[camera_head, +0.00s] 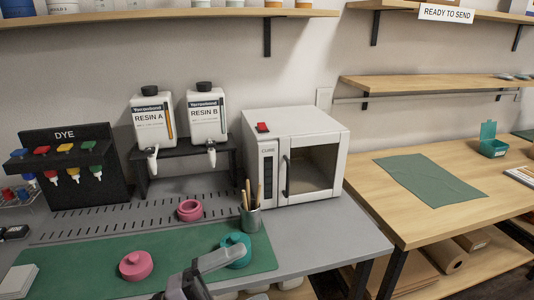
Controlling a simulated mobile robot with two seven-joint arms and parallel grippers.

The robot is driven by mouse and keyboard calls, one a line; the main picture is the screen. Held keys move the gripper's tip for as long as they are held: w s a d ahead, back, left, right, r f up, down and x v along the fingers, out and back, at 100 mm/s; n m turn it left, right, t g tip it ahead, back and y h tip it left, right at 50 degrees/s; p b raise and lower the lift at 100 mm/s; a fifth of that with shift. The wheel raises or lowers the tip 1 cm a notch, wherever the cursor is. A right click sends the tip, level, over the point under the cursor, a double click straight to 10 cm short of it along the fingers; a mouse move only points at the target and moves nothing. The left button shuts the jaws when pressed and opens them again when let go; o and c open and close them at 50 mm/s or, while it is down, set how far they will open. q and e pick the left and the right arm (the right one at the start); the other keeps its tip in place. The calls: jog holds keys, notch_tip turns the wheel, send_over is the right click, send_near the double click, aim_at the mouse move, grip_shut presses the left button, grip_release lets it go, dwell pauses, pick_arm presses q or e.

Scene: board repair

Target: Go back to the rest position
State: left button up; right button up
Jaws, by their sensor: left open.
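My left gripper (248,274) is at the bottom edge of the head view, only partly in frame. Its fingers are apart with nothing seen between them. It is in front of the green mat (90,268), and its upper finger overlaps the near side of a teal round part (236,243) in the picture. I cannot tell whether they touch. My right gripper is not in view.
A pink lidded pot (136,265) is on the mat; a pink ring (190,210) is behind it. A tool cup (250,219), the white curing oven (293,154), resin bottles (153,120) and dye rack (70,165) stand farther back. The right wooden table (400,215) is mostly clear.

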pick_arm(q)
jog(key=a+f+n+t+y+p, duration=0.2)
jog(key=a+f+n+t+y, duration=0.9)
jog(key=n, duration=0.8)
jog(key=s+a+f+n+g+y, duration=0.5)
jog(key=s+f+n+g+y, duration=0.1)
jog(key=s+f, duration=0.5)
jog(key=shift+s+f+n+g+y+p, duration=0.35)
jog(key=shift+f+n+g, duration=0.25)
jog(key=shift+f, duration=0.25)
